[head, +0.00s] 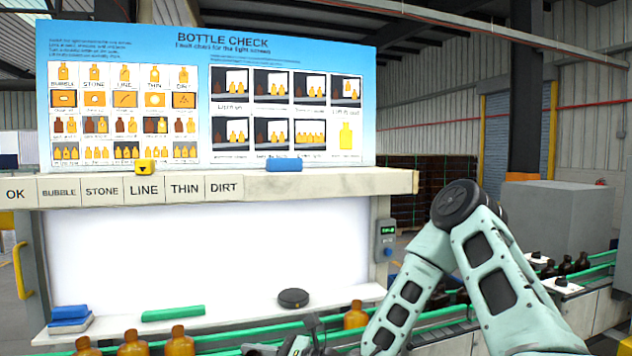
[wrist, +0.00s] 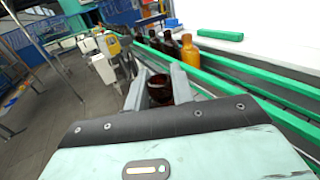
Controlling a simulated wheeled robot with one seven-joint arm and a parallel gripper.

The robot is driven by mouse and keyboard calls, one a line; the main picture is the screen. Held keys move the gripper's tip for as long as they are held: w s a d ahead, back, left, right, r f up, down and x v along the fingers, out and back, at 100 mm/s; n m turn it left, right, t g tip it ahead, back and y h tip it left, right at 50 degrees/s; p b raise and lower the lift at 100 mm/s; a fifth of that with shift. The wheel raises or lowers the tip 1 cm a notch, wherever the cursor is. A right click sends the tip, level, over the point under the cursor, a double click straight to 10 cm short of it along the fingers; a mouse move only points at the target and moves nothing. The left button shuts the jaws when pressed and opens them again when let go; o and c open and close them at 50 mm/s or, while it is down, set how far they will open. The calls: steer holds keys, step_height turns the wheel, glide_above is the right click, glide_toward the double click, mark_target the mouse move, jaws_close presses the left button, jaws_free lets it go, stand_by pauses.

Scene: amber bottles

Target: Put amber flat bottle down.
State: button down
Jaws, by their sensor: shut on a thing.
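My gripper (wrist: 160,82) is shut on the amber flat bottle (wrist: 158,92), which shows as dark brown glass between the two grey fingers in the wrist view. Only its upper end shows there; its lower part is hidden, so I cannot tell whether it touches anything. In the head view my gripper (head: 300,342) is a dark shape at the bottom edge, in front of the conveyor, and the held bottle cannot be made out.
Several amber bottles (head: 131,344) stand along the green-railed conveyor (wrist: 215,80); another bottle (head: 355,316) stands right of my gripper. The white light-screen shelf (head: 225,318) behind holds a green bar (head: 173,314), a dark disc (head: 293,298) and blue pads (head: 70,313).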

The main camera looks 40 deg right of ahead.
steer(key=s+d+f+m+t+h, duration=0.1)
steer(key=s+d+f+m+h, duration=0.2)
steer(key=f, duration=0.4)
steer(key=s+d+f+m+t+h, duration=0.2)
steer(key=s+d+f+m+h, duration=0.1)
steer(key=f+h, duration=0.2)
steer(key=s+d+f+m+t+h, duration=0.1)
steer(key=s+d+f+m+h, duration=0.1)
steer(key=f, duration=0.6)
steer(key=s+h, duration=0.1)
steer(key=h, duration=0.1)
steer(key=shift+d+f+m+t+h, duration=0.3)
steer(key=shift+d+f+m, duration=0.1)
steer(key=shift+r, duration=0.1)
